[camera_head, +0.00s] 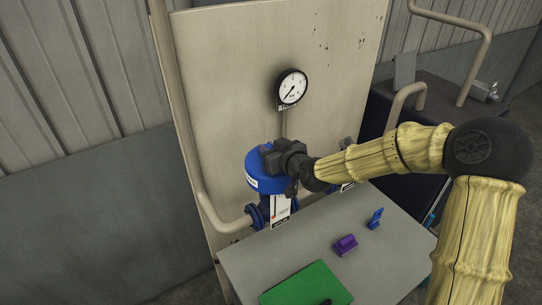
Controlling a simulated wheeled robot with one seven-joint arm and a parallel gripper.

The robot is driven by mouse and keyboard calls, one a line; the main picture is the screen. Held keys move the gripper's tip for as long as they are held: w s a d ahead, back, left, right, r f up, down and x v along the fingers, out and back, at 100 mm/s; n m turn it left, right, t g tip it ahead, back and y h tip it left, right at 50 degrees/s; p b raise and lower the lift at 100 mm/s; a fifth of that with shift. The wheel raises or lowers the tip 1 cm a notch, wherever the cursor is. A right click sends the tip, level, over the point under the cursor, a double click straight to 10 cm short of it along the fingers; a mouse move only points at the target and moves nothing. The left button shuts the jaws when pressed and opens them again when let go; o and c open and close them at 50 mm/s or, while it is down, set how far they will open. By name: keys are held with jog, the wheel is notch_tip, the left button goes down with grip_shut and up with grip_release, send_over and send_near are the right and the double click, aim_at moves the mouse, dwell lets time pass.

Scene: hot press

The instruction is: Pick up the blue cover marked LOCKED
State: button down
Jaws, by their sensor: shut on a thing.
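The blue cover (263,182) is a round blue cap with a white label on its left side; the writing is too small to read. It sits at the top of a blue valve body (265,208) in front of the beige panel. I cannot tell whether it touches the valve. My gripper (277,168) reaches in from the right and is shut on the cover's right edge. The gripper hides that part of the cover.
A grey table (300,245) stands in front, with a green mat (305,285), a purple block (345,245) and a small blue item (375,219). A white tag (280,211) hangs by the valve. A gauge (291,88) and a beige pipe (207,215) are close by.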

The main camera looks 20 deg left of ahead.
notch_tip(320, 180, up, 10)
jog(key=b, duration=0.2)
jog(key=shift+b, duration=0.3)
jog(key=shift+a, duration=0.1)
jog(key=shift+s, duration=0.15)
